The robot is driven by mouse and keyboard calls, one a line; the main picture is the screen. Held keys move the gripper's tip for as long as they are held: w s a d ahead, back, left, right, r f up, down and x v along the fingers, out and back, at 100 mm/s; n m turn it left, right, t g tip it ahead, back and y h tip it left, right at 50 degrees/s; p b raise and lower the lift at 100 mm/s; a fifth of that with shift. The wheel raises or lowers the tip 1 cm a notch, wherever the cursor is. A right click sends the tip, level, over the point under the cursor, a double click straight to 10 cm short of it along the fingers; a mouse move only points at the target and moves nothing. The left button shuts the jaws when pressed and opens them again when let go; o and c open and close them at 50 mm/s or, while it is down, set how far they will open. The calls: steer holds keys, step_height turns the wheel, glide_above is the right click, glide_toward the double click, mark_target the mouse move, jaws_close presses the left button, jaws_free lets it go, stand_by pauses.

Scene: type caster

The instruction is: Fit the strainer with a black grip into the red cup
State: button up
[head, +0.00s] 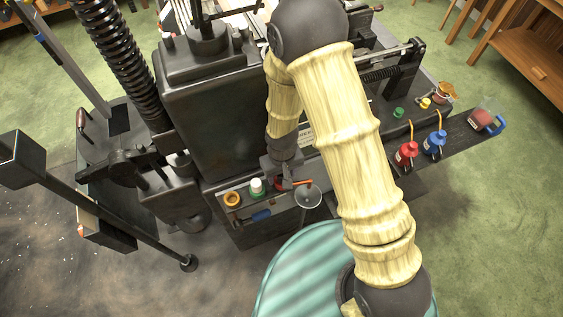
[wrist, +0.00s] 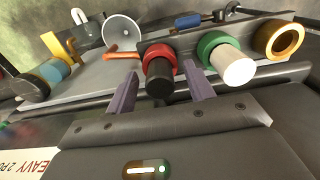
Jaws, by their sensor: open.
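A black cylindrical grip (wrist: 160,84) with a red cup-like collar (wrist: 161,58) around its far end shows in the wrist view, at the middle. I cannot tell whether these are two separate pieces. My gripper (wrist: 162,92) is open, one purple-grey finger on each side of the black grip, with a visible gap on both sides. A round pale grey dish (wrist: 122,31) lies beyond, up and to the left; I cannot tell if it is a strainer. In the head view my gripper (head: 284,184) is over the shelf at the front of the machine and mostly hides the black grip.
A green collar with a white cylinder (wrist: 233,66) stands close to the right finger, and an orange ring (wrist: 279,39) lies beyond it. An orange-red handle (wrist: 121,55) lies left. Red (head: 407,153) and blue (head: 434,145) spouted cans stand on the right shelf.

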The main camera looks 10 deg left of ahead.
step_height(320, 180, up, 17)
steer(key=b, duration=0.2)
stand_by(0.5)
steer(key=shift+r, duration=0.1)
stand_by(0.3)
steer(key=d+r+m+t, duration=0.1)
steer(key=d+m, duration=0.2)
steer(key=d, duration=0.8)
steer(key=s+d+r+m+t, duration=0.1)
steer(key=d+r+m, duration=0.1)
steer(key=d, duration=0.9)
steer(key=shift+s+m+t, duration=0.25)
steer(key=shift+m+t, duration=0.05)
steer(key=shift+m, duration=0.4)
